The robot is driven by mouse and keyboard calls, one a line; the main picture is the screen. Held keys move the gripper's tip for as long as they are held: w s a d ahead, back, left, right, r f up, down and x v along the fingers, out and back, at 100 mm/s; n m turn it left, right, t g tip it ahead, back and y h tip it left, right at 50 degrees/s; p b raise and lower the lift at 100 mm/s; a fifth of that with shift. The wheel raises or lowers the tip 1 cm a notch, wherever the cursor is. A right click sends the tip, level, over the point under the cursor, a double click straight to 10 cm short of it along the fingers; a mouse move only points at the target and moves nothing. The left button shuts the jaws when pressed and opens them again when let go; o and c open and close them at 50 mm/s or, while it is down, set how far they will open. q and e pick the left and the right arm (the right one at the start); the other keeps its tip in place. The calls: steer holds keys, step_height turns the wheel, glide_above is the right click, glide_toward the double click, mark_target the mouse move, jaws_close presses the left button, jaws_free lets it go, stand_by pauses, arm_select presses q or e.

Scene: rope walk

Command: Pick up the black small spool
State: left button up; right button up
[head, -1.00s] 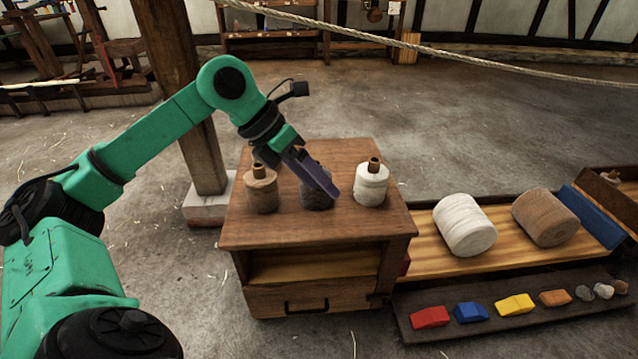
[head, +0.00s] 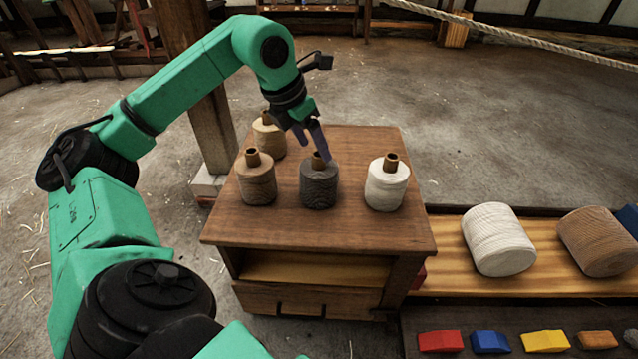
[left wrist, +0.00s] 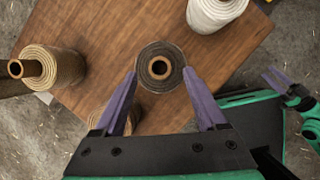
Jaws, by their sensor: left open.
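The small black spool (head: 319,190) stands upright on the wooden cabinet top, between a brown and a white spool. My left gripper (head: 314,149) is above it, pointing down, open and empty. One finger hides part of the spool's top in the head view. In the left wrist view the black spool (left wrist: 160,52) is seen from above, with its tan core in the middle. The open fingertips (left wrist: 159,73) lie to either side of its near edge; contact cannot be told. My right gripper (left wrist: 277,78) shows at the right of the wrist view, apart from the cabinet, its fingers spread.
A brown small spool (head: 256,185), a tan one (head: 270,142) behind it and a white one (head: 386,188) stand close by on the cabinet top (head: 320,233). To the right, large white (head: 498,240) and brown (head: 600,242) rolls lie on a low bench. A wooden post rises behind left.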

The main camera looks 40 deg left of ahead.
mark_target(317, 155)
arm_select(q)
steer(key=b+x, duration=0.1)
steer(key=x, duration=0.3)
steer(key=shift+s+f, duration=0.1)
steer(key=shift+s, duration=0.1)
steer(key=shift+c, duration=0.9)
jaws_close()
